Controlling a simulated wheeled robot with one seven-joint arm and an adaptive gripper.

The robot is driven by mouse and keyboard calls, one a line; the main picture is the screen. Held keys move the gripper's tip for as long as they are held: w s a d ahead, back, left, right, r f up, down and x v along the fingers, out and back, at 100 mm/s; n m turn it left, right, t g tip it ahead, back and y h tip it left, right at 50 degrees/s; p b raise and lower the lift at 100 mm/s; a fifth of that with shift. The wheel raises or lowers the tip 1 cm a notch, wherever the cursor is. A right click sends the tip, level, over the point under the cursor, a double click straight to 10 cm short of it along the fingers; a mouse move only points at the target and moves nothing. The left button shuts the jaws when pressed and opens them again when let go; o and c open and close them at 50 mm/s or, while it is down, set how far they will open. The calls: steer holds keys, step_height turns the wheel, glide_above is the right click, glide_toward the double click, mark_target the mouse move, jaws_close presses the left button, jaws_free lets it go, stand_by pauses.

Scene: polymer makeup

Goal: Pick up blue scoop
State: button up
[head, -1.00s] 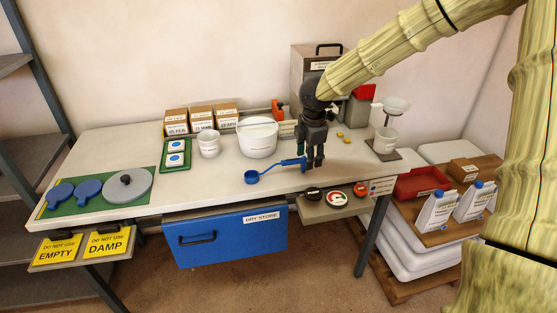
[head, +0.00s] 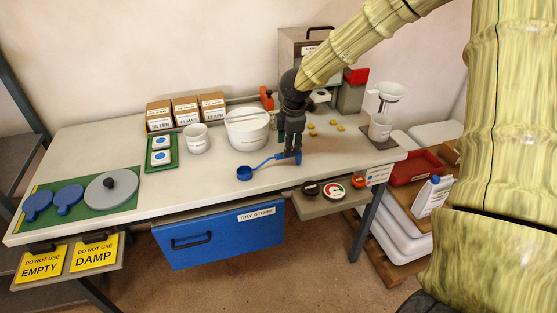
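The blue scoop (head: 244,173) is near the front edge of the white table. Its round bowl is at the left, and its handle runs right and slightly back to my gripper (head: 290,154). My gripper points down with its fingertips at the right end of the handle. The fingers partly hide the handle end. I cannot tell whether they are closed on it, or whether the scoop is lifted off the table.
A white bucket (head: 247,130) stands just behind the scoop, with a white cup (head: 196,139) to its left. Small yellow pieces (head: 312,125) lie right of my gripper. A low shelf with round dials (head: 333,190) juts out below the table's front edge. Bare tabletop lies left of the scoop.

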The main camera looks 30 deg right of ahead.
steer(key=shift+s+f, duration=0.1)
steer(key=shift+f, duration=0.1)
steer(key=f, duration=0.1)
steer(key=f+p, duration=0.1)
steer(key=f, duration=0.1)
steer(key=shift+a+f, duration=0.2)
steer(key=shift+f, duration=0.1)
steer(key=shift+w+f, duration=0.2)
steer(key=shift+f, duration=0.45)
steer(key=shift+c, duration=0.2)
jaws_close()
